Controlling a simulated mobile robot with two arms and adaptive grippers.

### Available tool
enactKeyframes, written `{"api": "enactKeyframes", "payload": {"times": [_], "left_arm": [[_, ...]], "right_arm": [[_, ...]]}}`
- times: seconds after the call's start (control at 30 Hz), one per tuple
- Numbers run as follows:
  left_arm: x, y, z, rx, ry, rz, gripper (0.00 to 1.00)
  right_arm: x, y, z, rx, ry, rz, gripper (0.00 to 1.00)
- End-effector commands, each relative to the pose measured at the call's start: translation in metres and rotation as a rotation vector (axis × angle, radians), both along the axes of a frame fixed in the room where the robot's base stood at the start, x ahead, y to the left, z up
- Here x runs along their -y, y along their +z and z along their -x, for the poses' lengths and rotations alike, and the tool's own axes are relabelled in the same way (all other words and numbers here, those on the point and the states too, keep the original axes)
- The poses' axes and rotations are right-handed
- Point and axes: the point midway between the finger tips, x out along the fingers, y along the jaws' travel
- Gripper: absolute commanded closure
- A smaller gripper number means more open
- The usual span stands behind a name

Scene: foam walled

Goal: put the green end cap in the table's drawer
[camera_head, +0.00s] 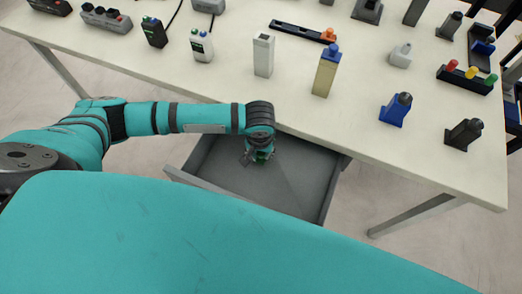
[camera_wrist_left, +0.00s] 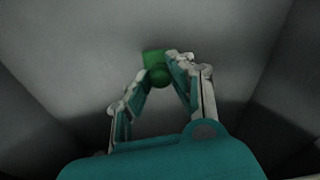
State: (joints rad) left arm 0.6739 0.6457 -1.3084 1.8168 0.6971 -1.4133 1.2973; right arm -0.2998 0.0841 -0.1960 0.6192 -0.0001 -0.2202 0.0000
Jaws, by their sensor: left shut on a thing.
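The green end cap (camera_wrist_left: 156,68) is between the fingertips of my left gripper (camera_wrist_left: 160,80) in the left wrist view, which is shut on it. In the head view my left gripper (camera_head: 259,158) points down inside the open grey drawer (camera_head: 300,185) under the table's front edge. The drawer's grey walls surround the gripper in the wrist view. I cannot tell whether the cap touches the drawer floor. The drawer looks otherwise empty where it shows. My right gripper is not in view.
The white table (camera_head: 350,130) carries a white box-like part (camera_head: 264,54), a beige block with a blue top (camera_head: 326,70), a blue part (camera_head: 396,109) and a dark part (camera_head: 463,133). Several devices stand at the back left. My teal body hides the foreground.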

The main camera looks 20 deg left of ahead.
Motion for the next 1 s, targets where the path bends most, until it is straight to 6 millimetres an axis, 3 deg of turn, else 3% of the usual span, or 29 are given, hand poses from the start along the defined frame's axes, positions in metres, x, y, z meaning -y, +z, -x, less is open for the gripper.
{"api": "enactKeyframes", "payload": {"times": [0.13,0.17,0.33,0.67,0.77,1.0], "left_arm": [[0.0,-0.003,0.0,-0.001,0.001,0.0,1.0],[0.0,-0.003,0.0,-0.001,0.001,0.0,0.78],[0.0,-0.003,0.0,0.0,0.0,0.0,0.56],[0.0,0.001,-0.001,0.001,0.0,0.0,0.56],[0.001,0.013,0.001,0.0,0.001,0.003,0.56],[0.002,0.063,0.007,0.002,-0.001,0.004,0.56]], "right_arm": [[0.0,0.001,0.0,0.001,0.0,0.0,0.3],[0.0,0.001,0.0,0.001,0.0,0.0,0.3],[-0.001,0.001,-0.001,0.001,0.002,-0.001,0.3],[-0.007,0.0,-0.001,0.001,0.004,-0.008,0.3],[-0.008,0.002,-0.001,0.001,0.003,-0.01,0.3],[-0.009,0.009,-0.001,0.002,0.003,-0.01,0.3]]}}
